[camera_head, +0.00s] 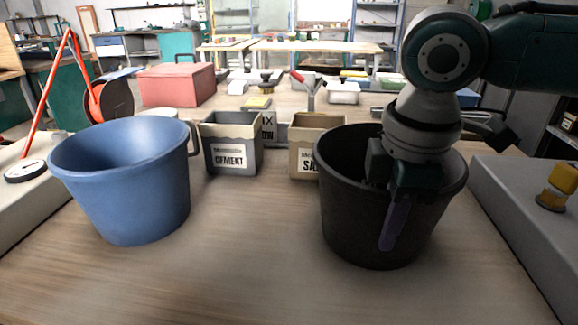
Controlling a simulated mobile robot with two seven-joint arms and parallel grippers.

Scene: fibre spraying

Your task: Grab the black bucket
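The black bucket (352,222) stands upright on the wooden table at the right of the head view. My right gripper (392,205) is over it, pointing down at the near rim. One finger shows in front of the bucket's outer near wall. The other finger is hidden, seemingly behind the rim inside the bucket. I cannot tell whether the fingers press on the wall. My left gripper is not in view.
A blue bucket (130,205) stands at the left. A grey cement box (231,150) and a tan box (303,155) stand behind, between the buckets. A grey block (525,225) lies close on the right. The table (250,265) between the buckets is clear.

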